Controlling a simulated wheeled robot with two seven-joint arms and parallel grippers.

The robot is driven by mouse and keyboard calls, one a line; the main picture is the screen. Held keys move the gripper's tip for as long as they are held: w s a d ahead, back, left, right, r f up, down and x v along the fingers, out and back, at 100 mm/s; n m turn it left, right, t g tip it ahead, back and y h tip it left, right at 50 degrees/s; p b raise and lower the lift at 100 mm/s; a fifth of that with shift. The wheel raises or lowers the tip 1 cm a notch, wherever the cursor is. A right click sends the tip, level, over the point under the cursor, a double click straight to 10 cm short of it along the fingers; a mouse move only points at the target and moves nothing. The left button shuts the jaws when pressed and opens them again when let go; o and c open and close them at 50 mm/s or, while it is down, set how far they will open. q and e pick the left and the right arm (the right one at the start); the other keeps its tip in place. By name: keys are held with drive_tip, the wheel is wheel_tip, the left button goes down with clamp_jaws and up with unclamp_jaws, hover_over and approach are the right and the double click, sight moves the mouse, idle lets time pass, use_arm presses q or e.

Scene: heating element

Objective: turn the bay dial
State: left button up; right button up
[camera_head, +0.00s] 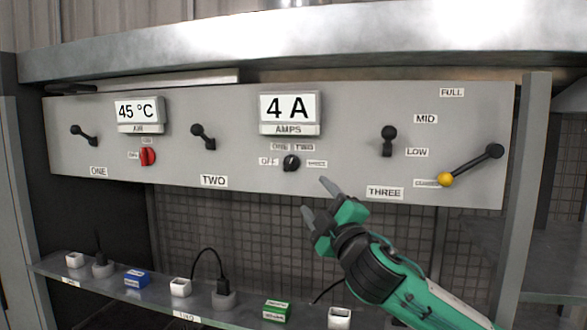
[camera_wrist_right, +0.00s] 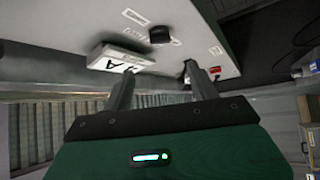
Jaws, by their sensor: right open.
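The black bay dial (camera_head: 291,163) sits on the grey panel under the AMPS display (camera_head: 290,108), which reads 4 A. Small labels stand around it: OFF at its left, ONE and TWO above, and one at its right too small to read. I cannot tell which label it points to. My right gripper (camera_head: 318,202) is open and empty, below and right of the dial, apart from it. In the right wrist view, a black knob (camera_wrist_right: 160,35), likely this dial, shows beyond the open fingers (camera_wrist_right: 158,82). My left gripper is not in view.
Black levers stand at ONE (camera_head: 84,134), TWO (camera_head: 203,136) and THREE (camera_head: 389,141). A red dial (camera_head: 148,156) sits under the 45 °C display (camera_head: 138,111). A yellow-tipped lever (camera_head: 472,164) is at right. A low shelf (camera_head: 130,296) holds small boxes and plugs.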

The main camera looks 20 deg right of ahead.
sight(291, 166)
drive_tip(key=p+x, duration=0.6)
drive_tip(key=x, duration=0.6)
drive_tip(key=shift+r, duration=0.1)
drive_tip(key=shift+w+p, duration=0.35)
drive_tip(key=shift+w, duration=0.15)
